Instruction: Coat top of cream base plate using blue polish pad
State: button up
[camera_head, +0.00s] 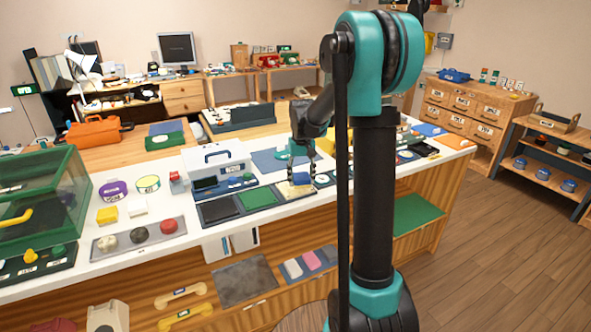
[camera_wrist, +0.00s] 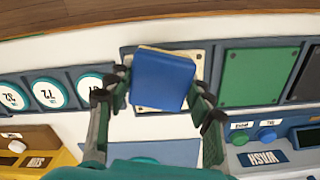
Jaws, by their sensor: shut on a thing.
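My gripper (camera_wrist: 160,107) is shut on a blue polish pad (camera_wrist: 163,80), with one dark finger on each side of it. In the wrist view the pad lies over the cream base plate (camera_wrist: 198,60), hiding most of it. The plate's edges and a few dark corner dots show around the pad. I cannot tell from this angle whether the pad touches the plate. In the head view my gripper (camera_head: 301,152) is low over the counter, and the cream plate (camera_head: 291,191) shows below it.
Beside the cream plate is a green plate (camera_wrist: 250,77) in the same dark tray. White dials (camera_wrist: 47,94) line the other side. The white counter (camera_head: 150,227) holds many other things.

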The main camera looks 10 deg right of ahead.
jog(key=shift+r, duration=2.5)
